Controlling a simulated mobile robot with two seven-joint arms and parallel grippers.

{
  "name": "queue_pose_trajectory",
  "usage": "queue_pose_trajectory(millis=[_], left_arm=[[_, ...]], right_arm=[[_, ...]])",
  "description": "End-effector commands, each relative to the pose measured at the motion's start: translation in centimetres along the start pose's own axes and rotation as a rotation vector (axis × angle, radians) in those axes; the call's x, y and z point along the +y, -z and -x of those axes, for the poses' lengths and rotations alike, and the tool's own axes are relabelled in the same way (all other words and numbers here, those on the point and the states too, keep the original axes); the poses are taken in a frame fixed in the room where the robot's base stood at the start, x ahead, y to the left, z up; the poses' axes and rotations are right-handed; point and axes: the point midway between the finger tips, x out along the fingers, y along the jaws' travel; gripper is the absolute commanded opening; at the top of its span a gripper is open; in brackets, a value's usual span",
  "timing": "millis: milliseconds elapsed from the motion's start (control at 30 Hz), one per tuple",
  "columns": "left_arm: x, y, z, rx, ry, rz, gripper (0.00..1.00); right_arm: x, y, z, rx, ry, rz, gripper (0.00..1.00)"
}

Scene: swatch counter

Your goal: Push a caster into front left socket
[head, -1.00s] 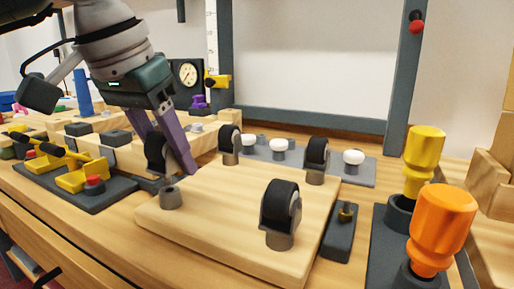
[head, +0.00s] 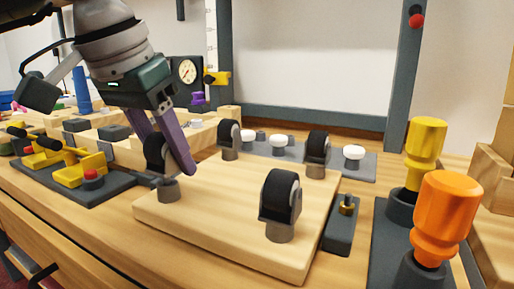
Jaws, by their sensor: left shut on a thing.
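A wooden board (head: 215,215) lies on the bench with grey sockets at its corners. My left gripper (head: 175,160) is shut on a black caster (head: 154,152). The caster is over the front left socket (head: 168,190), with its lower end at or just above the socket's top; I cannot tell how far in it is. Three other casters stand upright in sockets: one at the front right (head: 281,195), one at the back left (head: 229,133) and one at the back right (head: 316,147). My right gripper is not in view.
A grey rack with white knobs (head: 353,153) lies behind the board. Orange (head: 444,215) and yellow (head: 425,150) handled tools stand at the right. Yellow toggle clamps (head: 80,172) are at the left. A small dark block with a brass fitting (head: 346,205) sits right of the board.

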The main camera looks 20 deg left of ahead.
Motion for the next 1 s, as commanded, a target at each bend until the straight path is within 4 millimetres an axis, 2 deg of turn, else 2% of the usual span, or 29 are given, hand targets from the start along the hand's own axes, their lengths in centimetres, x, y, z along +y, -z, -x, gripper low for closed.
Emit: queue_pose_trajectory(millis=[1000], left_arm=[[-0.01, -0.25, -0.66, 0.001, 0.0, 0.0, 0.0]], right_arm=[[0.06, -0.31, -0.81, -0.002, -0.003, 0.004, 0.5]])
